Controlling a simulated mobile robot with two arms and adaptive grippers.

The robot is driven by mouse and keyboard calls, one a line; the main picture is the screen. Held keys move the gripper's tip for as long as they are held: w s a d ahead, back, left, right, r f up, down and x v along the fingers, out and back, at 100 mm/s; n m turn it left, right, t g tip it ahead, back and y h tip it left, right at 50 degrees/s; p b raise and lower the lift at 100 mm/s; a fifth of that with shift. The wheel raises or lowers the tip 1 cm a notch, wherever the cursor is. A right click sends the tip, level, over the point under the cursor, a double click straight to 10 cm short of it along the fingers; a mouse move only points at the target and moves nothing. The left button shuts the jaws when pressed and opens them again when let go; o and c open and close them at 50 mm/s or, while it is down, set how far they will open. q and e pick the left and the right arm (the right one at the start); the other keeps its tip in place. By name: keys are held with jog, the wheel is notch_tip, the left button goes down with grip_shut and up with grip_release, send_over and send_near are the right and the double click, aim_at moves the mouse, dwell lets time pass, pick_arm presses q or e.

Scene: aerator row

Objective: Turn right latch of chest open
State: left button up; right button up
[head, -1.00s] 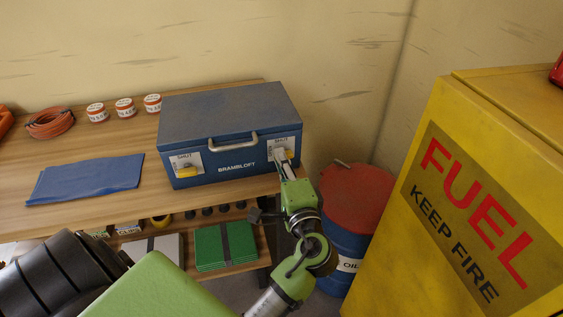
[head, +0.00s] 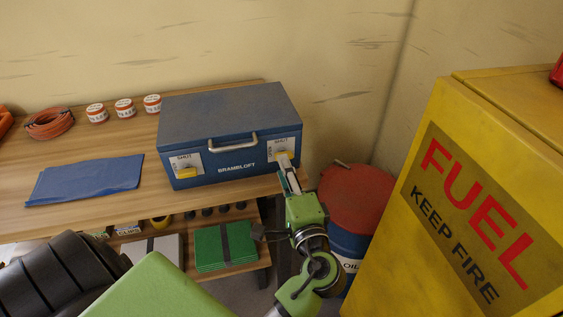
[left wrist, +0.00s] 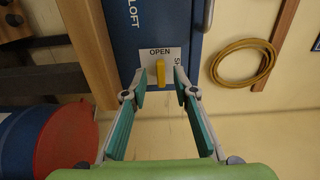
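The blue chest (head: 230,130) stands on the wooden bench with its lid closed. Its right latch (head: 283,156) is a yellow knob on a white plate, also seen in the left wrist view (left wrist: 160,72). In that view the knob's long side runs toward the word OPEN; SHUT is on the plate's right side. My left gripper (head: 285,168) is at the latch. Its fingers (left wrist: 160,85) are open, one on each side of the knob, with gaps. The left latch (head: 187,174) has a similar yellow knob. My right gripper is not in view.
A yellow fuel cabinet (head: 500,160) stands at right, and a blue oil drum with a red lid (head: 357,197) is beside my left gripper. A blue cloth (head: 85,178), an orange cable coil (head: 50,122) and three small cans (head: 124,108) lie on the bench (head: 110,215).

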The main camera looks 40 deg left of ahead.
pick_arm(q)
jog(key=shift+v, duration=1.9)
